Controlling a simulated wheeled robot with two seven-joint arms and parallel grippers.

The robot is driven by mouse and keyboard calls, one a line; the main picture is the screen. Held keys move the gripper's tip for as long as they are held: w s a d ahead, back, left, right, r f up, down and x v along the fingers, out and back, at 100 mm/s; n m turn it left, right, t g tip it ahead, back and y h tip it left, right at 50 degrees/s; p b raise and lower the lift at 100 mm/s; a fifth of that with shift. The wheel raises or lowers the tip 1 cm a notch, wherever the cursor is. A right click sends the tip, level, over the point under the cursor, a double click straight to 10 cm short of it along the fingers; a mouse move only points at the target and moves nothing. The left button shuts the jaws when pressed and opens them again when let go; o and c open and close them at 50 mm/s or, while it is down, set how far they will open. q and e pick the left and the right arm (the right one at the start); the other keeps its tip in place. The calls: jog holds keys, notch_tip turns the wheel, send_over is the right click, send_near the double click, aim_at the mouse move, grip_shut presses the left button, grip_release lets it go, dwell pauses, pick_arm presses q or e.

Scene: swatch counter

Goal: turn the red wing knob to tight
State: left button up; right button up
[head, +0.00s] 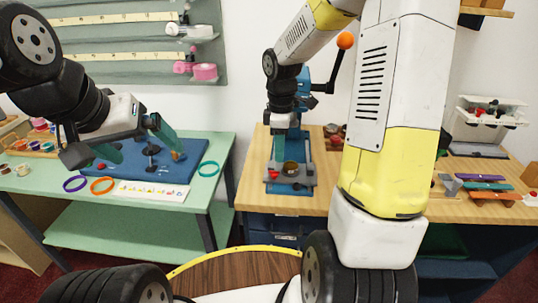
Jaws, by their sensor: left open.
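A small red wing-shaped piece (274,173), which looks like the wing knob, sits at the front left of the blue press base (292,187), beside a brass-coloured ring (291,168). Its turn position is too small to read. My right gripper (291,150) points down just above and behind it; its fingers overlap the blue press, so their gap and any contact are unclear. My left gripper (137,140) is open, with its green fingers spread above the blue board on the left table. Another small red piece (101,167) lies on that board near one finger.
The green left table (222,150) holds a blue board (140,172), purple (75,184), orange (102,186) and teal (208,169) rings, and a white strip (150,191). The wooden counter (328,190) carries coloured bars at right.

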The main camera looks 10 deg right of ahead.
aim_at(274, 175)
notch_tip(274, 175, down, 7)
jog(key=shift+f, duration=0.1)
jog(key=shift+c, duration=0.3)
grip_shut()
